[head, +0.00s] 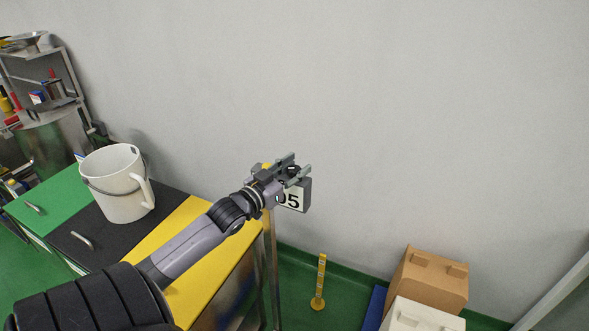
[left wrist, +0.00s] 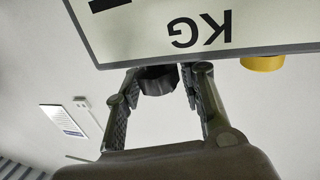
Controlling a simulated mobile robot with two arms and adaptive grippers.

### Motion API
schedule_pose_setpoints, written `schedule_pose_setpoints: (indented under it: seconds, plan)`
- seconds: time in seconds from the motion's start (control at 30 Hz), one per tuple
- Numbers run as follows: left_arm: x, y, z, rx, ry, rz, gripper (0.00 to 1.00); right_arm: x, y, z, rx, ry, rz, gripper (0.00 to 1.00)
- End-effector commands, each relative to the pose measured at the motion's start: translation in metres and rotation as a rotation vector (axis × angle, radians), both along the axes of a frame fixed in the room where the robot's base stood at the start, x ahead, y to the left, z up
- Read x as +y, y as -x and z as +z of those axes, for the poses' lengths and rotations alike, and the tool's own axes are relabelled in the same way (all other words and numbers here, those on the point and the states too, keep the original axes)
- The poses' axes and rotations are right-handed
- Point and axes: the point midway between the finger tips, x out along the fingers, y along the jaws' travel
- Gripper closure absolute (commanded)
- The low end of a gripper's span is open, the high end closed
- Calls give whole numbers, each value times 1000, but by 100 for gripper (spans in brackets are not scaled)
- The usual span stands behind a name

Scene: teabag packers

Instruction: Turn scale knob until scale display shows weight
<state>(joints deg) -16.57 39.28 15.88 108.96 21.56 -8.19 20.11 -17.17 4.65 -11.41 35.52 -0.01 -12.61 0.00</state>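The scale display (head: 304,200) is a dark box with a white face in the head view. Its digits "05" show in part; my gripper hides the left of the face. In the left wrist view the display (left wrist: 270,20) fills the top, with "KG" upside down. A black knob (left wrist: 157,80) sticks out from the display's edge. My left gripper (head: 297,168) is at the top of the display. Its fingers (left wrist: 163,88) are apart, one on each side of the knob, with a narrow gap visible at one side. My right gripper is not in view.
A yellow part (left wrist: 262,63) sits beside the display. A white bucket (head: 118,185) stands on the green, black and yellow cabinets at the left. Cardboard (head: 425,280) and white boxes and a yellow post (head: 320,280) stand on the floor at the right. The wall is close behind.

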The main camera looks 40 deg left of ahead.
Motion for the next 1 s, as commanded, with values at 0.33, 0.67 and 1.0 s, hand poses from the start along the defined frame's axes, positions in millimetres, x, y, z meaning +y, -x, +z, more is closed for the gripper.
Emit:
schedule_pose_setpoints:
  seconds: [0.33, 0.67, 1.0]
  plan:
    - [0, 0, -2, 4, 1, 0, 51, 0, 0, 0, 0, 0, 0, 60]
    - [-1, 20, -4, 8, 2, 0, 51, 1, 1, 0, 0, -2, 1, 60]
    - [-4, 82, -4, 9, 2, 1, 51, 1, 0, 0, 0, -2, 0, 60]
